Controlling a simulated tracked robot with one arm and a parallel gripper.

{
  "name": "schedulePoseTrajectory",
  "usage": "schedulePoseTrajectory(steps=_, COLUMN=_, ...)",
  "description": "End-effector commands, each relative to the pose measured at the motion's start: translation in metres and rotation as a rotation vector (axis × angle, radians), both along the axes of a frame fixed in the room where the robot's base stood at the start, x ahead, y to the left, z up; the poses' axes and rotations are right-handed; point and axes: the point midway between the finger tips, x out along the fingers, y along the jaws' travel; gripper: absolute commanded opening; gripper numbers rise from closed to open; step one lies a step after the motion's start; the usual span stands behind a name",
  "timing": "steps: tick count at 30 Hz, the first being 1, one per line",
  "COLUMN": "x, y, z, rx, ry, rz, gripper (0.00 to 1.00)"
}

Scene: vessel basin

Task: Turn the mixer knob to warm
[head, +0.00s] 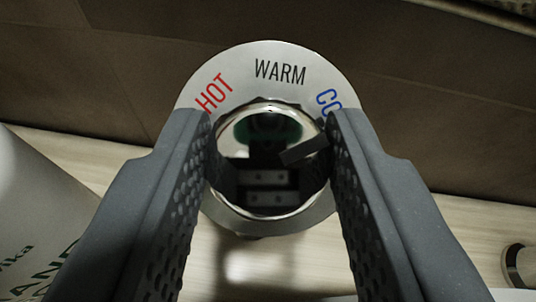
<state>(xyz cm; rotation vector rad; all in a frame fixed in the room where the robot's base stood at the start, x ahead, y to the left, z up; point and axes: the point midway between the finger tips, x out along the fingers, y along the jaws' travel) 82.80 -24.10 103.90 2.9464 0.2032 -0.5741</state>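The mixer knob (268,190) is a round, shiny chrome knob in the middle of the head view. Behind it is a round pale dial plate (274,58) with red HOT at left, black WARM at top and blue lettering starting "CO" at right, partly covered by a finger. A dark bar (304,149) on the knob's face points up and right, towards the blue lettering. My gripper (269,135) has one dark, dimpled finger on each side of the knob. Both fingers appear to press against its sides.
A white rounded container (38,222) with green lettering stands at the lower left. A small dark ring-shaped thing (512,264) is at the lower right edge. A brown wall (110,70) is behind the dial, above a pale wooden surface (455,222).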

Motion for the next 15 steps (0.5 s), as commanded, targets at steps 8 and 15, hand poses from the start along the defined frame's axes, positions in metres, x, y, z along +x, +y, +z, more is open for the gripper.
schedulePoseTrajectory(steps=8, x=0.0000, y=0.0009, z=0.0015, rx=-0.015, ry=0.001, rz=0.019, gripper=0.12)
schedulePoseTrajectory(steps=15, x=-0.0007, y=-0.0004, z=0.0026, rx=-0.072, ry=0.003, rz=0.090, gripper=0.12)
